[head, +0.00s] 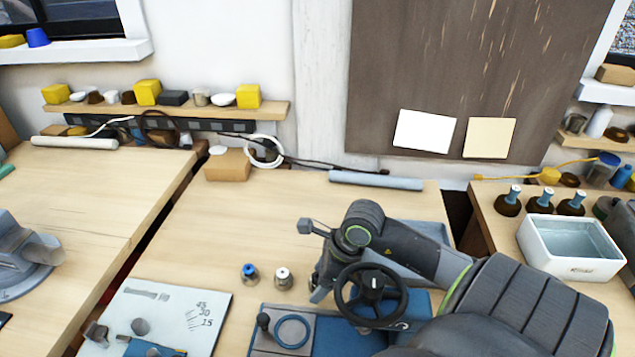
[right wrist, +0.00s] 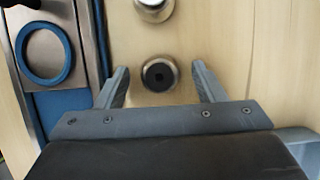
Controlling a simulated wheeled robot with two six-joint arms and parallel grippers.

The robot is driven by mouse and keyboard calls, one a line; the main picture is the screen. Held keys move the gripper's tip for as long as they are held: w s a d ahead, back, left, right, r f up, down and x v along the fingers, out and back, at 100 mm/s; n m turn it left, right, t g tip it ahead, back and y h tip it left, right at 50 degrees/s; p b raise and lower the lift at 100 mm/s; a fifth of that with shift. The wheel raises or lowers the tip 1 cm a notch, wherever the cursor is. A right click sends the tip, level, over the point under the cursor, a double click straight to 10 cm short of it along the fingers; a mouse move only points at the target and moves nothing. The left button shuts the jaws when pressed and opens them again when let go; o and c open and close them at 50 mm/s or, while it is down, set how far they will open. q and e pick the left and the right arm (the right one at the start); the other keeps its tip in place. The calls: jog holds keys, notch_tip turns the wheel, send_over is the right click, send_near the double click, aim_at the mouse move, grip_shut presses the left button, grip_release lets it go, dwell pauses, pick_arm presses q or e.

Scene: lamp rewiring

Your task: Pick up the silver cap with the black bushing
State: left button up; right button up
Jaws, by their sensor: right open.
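The silver cap with the black bushing (right wrist: 159,74) stands on the wooden bench in the right wrist view, its dark centre facing the camera. My right gripper (right wrist: 160,68) is open, with one finger on each side of this cap and gaps between. In the head view my right gripper (head: 316,287) is low at the bench, and my arm largely hides that cap. Two other silver caps stand in a row to its left: one with a blue top (head: 250,273) and one with a whitish top (head: 283,279). My left gripper is not seen.
A blue mat (head: 324,335) with a grey plate and blue ring (right wrist: 43,53) lies close to the caps. A pale board (head: 190,300) lies left of it. A white bin (head: 570,262) stands at the right. The bench behind the caps is mostly clear.

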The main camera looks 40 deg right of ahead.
jog(key=shift+c, duration=0.3)
jog(key=c, duration=1.1)
jog(key=shift+r, duration=0.15)
